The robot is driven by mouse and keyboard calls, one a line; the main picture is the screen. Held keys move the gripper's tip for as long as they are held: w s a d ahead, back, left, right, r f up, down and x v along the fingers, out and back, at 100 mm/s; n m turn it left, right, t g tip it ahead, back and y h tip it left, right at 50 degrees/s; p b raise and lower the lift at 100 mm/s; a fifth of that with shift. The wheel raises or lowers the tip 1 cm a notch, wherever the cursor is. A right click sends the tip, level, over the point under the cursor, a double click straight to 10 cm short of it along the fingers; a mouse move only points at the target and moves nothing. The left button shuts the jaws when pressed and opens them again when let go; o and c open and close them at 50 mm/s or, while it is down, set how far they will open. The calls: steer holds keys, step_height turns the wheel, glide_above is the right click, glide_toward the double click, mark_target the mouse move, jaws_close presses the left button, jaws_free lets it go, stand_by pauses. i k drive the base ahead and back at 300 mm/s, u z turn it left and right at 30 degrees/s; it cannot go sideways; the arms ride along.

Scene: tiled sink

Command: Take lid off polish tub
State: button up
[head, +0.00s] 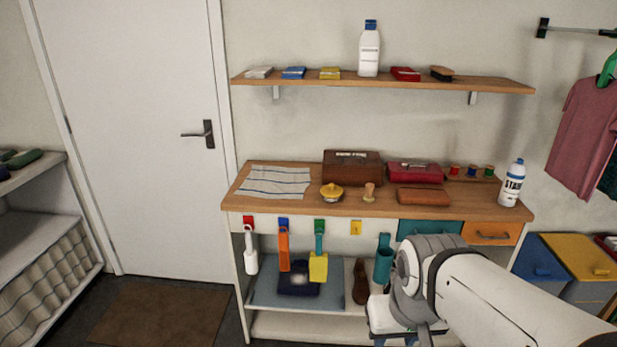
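The polish tub (331,198) looks like a small round pale tub on the wooden worktop, left of the middle. A yellow domed lid (332,190) with a small knob sits on top of it. My arm reaches in from the lower right, in front of the bench and below the worktop. Nothing of mine is near the tub.
A wooden-handled piece (369,192) stands just right of the tub. A striped cloth (275,182) lies left. Brown (352,167) and red (414,173) bags are behind; a brown case (423,197) and white bottle (512,184) stand right. The worktop's front edge before the tub is clear.

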mark_target(330, 190)
steer(key=u, duration=0.35)
steer(key=i, duration=1.85)
steer(key=z, duration=0.45)
steer(key=k, duration=0.8)
steer(key=z, duration=0.2)
steer(key=i, duration=0.8)
steer(key=u, duration=0.1)
